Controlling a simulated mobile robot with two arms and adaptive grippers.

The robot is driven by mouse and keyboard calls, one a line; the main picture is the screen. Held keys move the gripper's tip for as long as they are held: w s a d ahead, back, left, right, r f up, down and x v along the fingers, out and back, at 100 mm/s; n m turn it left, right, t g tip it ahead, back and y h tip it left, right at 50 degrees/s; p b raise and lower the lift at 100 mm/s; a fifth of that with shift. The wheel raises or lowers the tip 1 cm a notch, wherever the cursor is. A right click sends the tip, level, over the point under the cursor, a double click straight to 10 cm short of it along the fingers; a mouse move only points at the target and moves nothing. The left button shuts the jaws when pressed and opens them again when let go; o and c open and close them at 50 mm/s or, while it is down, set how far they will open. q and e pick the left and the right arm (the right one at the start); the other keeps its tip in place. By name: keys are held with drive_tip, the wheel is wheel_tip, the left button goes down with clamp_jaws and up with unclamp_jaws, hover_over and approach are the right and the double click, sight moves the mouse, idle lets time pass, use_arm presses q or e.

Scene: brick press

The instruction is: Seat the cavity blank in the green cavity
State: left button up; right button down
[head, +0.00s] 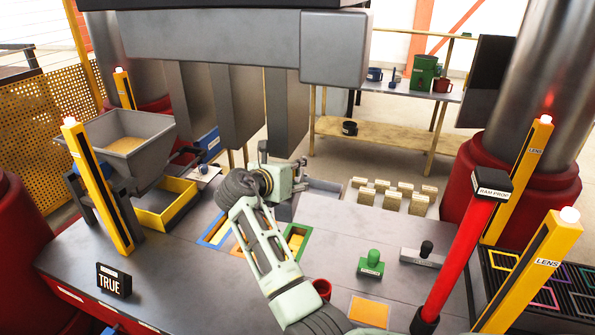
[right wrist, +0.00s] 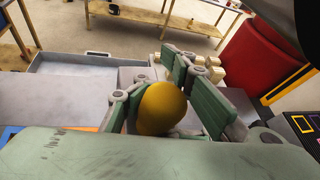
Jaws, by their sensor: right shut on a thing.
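The green-framed cavity (head: 305,231) is in the bench top in the head view, just right of my right forearm, which partly covers it. Something pale yellow shows inside it. My right gripper (head: 286,172) is above the bench, beyond the cavity. In the right wrist view its green-padded fingers (right wrist: 163,98) are shut on a rounded yellow knob (right wrist: 162,108). I cannot tell whether this knob belongs to the cavity blank, as what lies below it is hidden. My left gripper is not in view.
A grey tray (right wrist: 85,66) is beyond the gripper. Heavy press columns hang overhead.

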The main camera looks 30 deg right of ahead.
drive_tip(key=shift+s+d+f+b, duration=0.1)
drive_tip(key=shift+f+b, duration=0.1)
drive_tip(key=shift+f, duration=0.35)
drive_tip(key=shift+s+d+f+b, duration=0.1)
drive_tip(key=shift+f+b, duration=0.05)
drive_tip(key=shift+f, duration=0.4)
drive_tip(key=shift+f+b, duration=0.8)
drive_tip(key=shift+w+a+f+b, duration=0.1)
drive_tip(key=shift+f+b, duration=0.65)
drive_tip(key=shift+b, duration=0.3)
drive_tip(key=shift+r, duration=0.1)
drive_tip(key=shift+s+m+g+p, duration=0.2)
drive_tip(key=shift+m+g+p, duration=0.3)
drive_tip(key=shift+g+p, duration=0.85)
drive_tip(key=shift+s+t+p, duration=0.1)
drive_tip(key=shift+t+p, duration=0.35)
drive_tip(key=shift+p, duration=0.55)
wheel_tip(320, 180, down, 7)
drive_tip(key=b, duration=0.2)
idle(2.1)
